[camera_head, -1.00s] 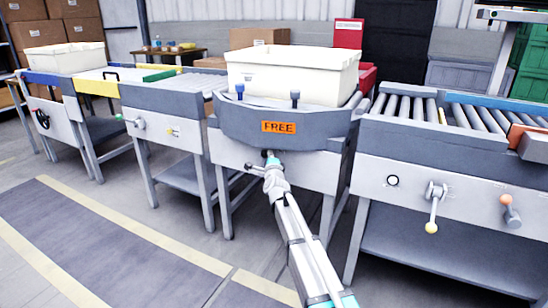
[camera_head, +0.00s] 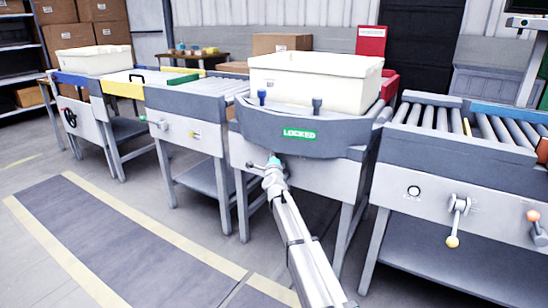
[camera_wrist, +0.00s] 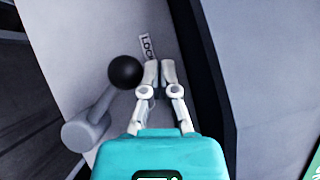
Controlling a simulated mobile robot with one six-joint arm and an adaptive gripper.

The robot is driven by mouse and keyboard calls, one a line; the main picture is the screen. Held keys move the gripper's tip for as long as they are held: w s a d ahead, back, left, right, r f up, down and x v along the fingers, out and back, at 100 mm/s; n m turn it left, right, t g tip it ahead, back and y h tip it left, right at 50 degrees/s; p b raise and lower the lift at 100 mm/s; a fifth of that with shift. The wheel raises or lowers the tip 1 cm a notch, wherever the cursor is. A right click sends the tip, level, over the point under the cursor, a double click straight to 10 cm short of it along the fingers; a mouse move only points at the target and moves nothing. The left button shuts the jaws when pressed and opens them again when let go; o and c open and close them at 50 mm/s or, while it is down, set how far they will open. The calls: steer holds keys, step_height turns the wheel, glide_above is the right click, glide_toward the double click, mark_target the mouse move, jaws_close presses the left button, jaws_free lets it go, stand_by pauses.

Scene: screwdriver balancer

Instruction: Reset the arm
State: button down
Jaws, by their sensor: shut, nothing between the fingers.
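My arm reaches to the front of a grey workstation (camera_head: 310,130), below its curved top. My gripper (camera_head: 274,160) is at the station's white front panel. In the wrist view, my gripper (camera_wrist: 158,65) has its white fingertips together, with nothing between them. A grey lever (camera_wrist: 92,122) with a black ball knob (camera_wrist: 125,72) is just left of the fingers. I cannot tell whether the fingers touch the knob. A label (camera_wrist: 147,46), partly hidden, lies beyond the fingertips. A green sign (camera_head: 300,134) on the station reads LOCKED.
A roller conveyor (camera_head: 460,150) with a yellow-knobbed lever (camera_head: 456,225) stands at the right. More conveyor tables (camera_head: 195,100) stand at the left. Floor at the front left is clear.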

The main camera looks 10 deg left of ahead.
steer(key=shift+a, duration=0.1)
stand_by(0.4)
steer(key=s+d+f+n+g+p, duration=0.25)
steer(key=s+d+n+g, duration=0.2)
steer(key=s+d, duration=0.3)
steer(key=s+d+f+n+g+p, duration=0.25)
steer(key=s+d+f+n, duration=0.2)
steer(key=s+d, duration=0.3)
steer(key=s+d+f+n+g+p, duration=0.1)
steer(key=s+d+f+n+g, duration=0.2)
steer(key=s+d+n+g, duration=0.4)
steer(key=s+d+f+n+g+h+p, duration=0.1)
steer(key=s+d+g+h+p, duration=0.15)
steer(key=s+d, duration=0.75)
steer(key=s+d+n+g+h+p, duration=0.1)
steer(key=s+d+g+h, duration=0.3)
steer(key=s, duration=0.9)
step_height(320, 180, up, 38)
steer(key=d+t+y+p, duration=0.1)
steer(key=y+p, duration=0.1)
steer(key=p, duration=3.6)
steer(key=shift+w+f, duration=0.25)
